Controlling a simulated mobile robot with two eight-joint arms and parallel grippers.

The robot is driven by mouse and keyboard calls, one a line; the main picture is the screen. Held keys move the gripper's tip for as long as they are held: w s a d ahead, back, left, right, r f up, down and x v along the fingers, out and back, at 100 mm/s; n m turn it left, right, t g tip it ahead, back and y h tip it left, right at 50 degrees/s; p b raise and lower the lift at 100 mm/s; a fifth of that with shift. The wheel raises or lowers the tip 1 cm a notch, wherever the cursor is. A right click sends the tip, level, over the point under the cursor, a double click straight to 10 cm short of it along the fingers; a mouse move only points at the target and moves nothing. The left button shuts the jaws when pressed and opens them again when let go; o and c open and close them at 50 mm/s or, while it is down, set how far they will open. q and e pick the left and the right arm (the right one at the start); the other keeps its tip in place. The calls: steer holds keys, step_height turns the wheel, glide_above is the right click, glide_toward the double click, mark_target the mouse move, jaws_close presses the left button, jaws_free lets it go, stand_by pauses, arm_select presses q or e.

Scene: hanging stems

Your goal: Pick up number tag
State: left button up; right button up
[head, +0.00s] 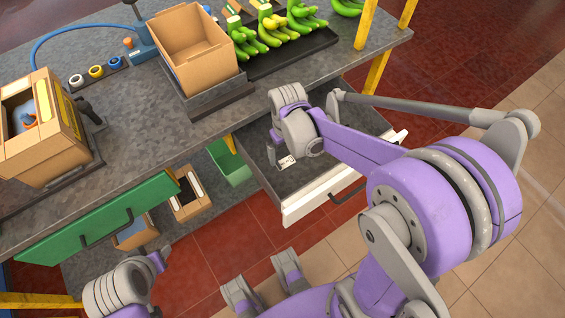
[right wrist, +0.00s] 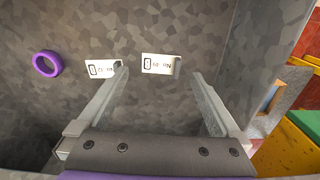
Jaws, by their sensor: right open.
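Two small white number tags lie on the grey bottom of the open drawer (head: 322,196). In the right wrist view one tag (right wrist: 161,64) lies ahead, between the lines of my fingers, and the other tag (right wrist: 102,69) lies just left of it, partly behind the left fingertip. Their print is too small to read surely. My right gripper (right wrist: 158,76) is open and empty, pointing down over the tags. In the head view it reaches into the drawer beside a white tag (head: 287,162). My left arm shows at the lower left, but its finger opening cannot be made out.
A purple ring (right wrist: 46,63) lies left of the tags. The drawer's white front (head: 325,192) stands out from the bench. On the bench are a cardboard box (head: 195,50), a black tray of bananas (head: 290,55) and another carton (head: 40,130). A green drawer (head: 95,222) is at left.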

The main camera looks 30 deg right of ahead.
mark_target(285, 162)
step_height(285, 162, down, 4)
steer(key=shift+w+a+r+b, duration=0.1)
steer(key=shift+b, duration=0.2)
steer(key=c, duration=1.2)
steer(key=shift+r, duration=0.1)
